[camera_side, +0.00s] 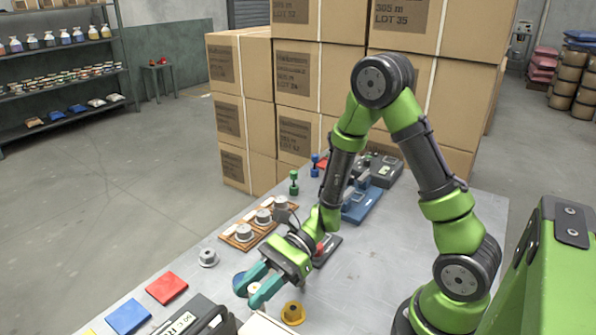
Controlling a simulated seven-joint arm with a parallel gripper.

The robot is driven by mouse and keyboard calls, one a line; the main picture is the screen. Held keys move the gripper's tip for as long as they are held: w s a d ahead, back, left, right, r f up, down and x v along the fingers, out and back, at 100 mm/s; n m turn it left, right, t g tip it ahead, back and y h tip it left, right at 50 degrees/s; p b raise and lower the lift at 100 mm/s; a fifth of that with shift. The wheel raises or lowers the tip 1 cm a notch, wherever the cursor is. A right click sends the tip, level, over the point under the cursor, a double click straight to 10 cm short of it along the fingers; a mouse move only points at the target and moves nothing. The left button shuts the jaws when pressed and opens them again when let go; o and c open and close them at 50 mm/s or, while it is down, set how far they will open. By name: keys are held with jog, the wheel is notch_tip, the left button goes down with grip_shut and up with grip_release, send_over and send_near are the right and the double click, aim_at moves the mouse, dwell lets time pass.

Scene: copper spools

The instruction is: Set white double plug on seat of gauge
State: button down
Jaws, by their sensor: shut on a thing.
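My gripper (249,294) has teal fingers and points down to the left, above the near left part of the table. It is shut on a small whitish thing (254,288), mostly hidden between the fingers; it looks like the white double plug, but its shape is not clear. A blue instrument with an upright post (361,204) stands toward the back of the table and may be the gauge. Its seat cannot be made out. My gripper is well apart from it, to the front left.
A green double plug (294,184) and a blue one (314,166) stand at the back. Grey spools sit on a wooden rack (239,242). A loose grey flanged piece (208,258), a yellow one (293,313) and a red mat (167,288) lie near. Boxes (245,107) stand behind.

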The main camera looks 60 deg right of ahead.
notch_tip(320, 180, up, 6)
jog(key=shift+r, duration=0.35)
jog(key=shift+s+d+n+g, duration=0.1)
jog(key=shift+s+n+g, duration=0.1)
jog(key=shift+n+g, duration=0.15)
jog(key=s+d+f+n+g+h, duration=0.3)
jog(key=s+d+n+g+h, duration=0.25)
jog(key=d+n+g, duration=0.3)
jog(key=s+d+f+n+g+h, duration=0.3)
jog(key=s+d+n+g+h, duration=0.1)
jog(key=d+n+g+h, duration=0.4)
jog(key=w+d+r+n+t+h, duration=0.25)
jog(key=w+d+n+h, duration=0.2)
jog(key=d, duration=0.65)
jog(key=w+d+r+n+t+h, duration=0.2)
jog(key=w+d+r+n+h, duration=0.25)
jog(key=d, duration=0.55)
jog(key=w+d+r+n+t+h, duration=0.25)
jog(key=d+n+h, duration=0.2)
jog(key=d, duration=0.65)
jog(key=shift+n+g, duration=0.35)
jog(key=shift+g, duration=0.05)
jog(key=shift+w+f, duration=0.15)
jog(key=shift+f, duration=1.55)
jog(key=shift+w+f, duration=0.15)
jog(key=shift+f, duration=1.5)
jog(key=shift+w+f, duration=0.15)
jog(key=shift+f, duration=1.55)
jog(key=shift+a+f, duration=0.1)
jog(key=shift+f, duration=0.05)
